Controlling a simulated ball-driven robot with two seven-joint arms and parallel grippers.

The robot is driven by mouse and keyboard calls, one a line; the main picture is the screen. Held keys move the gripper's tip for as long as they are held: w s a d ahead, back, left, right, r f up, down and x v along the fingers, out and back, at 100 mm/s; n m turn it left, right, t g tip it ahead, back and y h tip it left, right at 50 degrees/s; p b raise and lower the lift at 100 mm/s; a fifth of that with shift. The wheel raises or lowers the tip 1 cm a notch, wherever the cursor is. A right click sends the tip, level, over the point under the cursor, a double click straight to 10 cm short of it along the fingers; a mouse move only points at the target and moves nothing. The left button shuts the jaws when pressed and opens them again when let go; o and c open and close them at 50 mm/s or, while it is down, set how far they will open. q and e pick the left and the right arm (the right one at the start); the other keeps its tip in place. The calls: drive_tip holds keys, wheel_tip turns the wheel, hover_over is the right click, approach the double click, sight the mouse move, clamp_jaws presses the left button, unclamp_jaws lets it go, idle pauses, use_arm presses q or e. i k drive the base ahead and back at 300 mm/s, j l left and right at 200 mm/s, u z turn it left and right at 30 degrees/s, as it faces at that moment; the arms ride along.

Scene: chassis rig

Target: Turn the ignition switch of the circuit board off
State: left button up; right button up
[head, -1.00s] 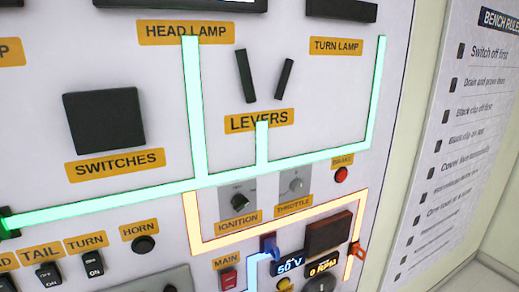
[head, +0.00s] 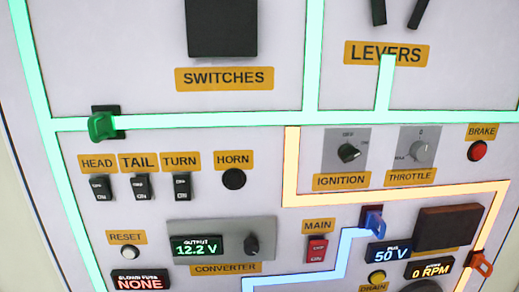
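The circuit board (head: 270,100) is a pale upright panel that fills most of the head view. Its ignition switch (head: 349,153) is a small black rotary knob on a grey plate, right of centre. OFF is printed above the knob and ON to its right. The knob looks turned toward the ON side, though it is small and its exact angle is hard to read. An orange IGNITION label (head: 342,180) sits just below. Neither of my grippers is in view, and nothing covers the switch.
The throttle knob (head: 421,152) is close to the right of the ignition switch, with the red brake button (head: 477,151) beyond it. The red main switch (head: 317,249) is below. A green clip (head: 103,126), a blue clip (head: 373,220) and an orange clip (head: 481,264) stick out.

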sight(347, 152)
drive_tip(key=k+l+z, duration=0.25)
drive_tip(key=z, duration=0.2)
drive_tip(key=k+l+z, duration=0.15)
drive_tip(key=l+z, duration=0.25)
